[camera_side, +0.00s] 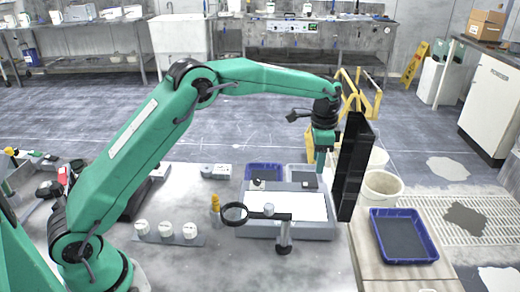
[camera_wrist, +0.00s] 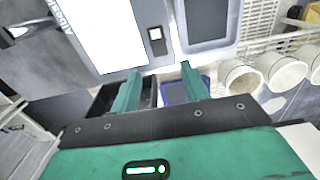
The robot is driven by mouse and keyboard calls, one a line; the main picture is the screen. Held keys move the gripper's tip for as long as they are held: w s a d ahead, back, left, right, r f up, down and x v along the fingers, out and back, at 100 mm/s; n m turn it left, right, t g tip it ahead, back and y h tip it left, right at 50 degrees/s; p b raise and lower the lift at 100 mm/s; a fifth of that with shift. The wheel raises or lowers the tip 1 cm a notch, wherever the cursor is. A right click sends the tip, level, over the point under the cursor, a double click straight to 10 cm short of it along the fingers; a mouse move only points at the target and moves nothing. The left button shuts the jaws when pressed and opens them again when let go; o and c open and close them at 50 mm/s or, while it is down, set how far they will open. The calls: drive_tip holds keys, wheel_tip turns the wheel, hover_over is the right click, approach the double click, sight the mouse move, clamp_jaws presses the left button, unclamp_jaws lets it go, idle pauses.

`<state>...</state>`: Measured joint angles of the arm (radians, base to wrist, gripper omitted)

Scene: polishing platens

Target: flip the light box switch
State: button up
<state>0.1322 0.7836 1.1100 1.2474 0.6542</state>
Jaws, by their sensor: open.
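The light box (camera_side: 330,228) lies on the bench in the side view, a grey case with a bright white top panel. It fills the upper left of the wrist view (camera_wrist: 143,60). My gripper (camera_side: 320,170) points down near the back right of the box in the side view. In the wrist view my gripper (camera_wrist: 160,82) is open, its green fingers apart and nothing held between them. The switch lies beyond the fingertips, apparently untouched.
A tall black panel (camera_side: 353,170) stands close right of my gripper. A magnifier (camera_side: 235,212) on a stand is in front of the box. A blue tray (camera_side: 263,166) and a grey tray (camera_side: 303,168) lie behind it. White buckets (camera_side: 384,190) and another blue tray (camera_side: 432,245) are right.

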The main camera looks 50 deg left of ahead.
sight(315, 185)
drive_tip(key=shift+f, duration=3.6)
drive_tip(key=c, duration=1)
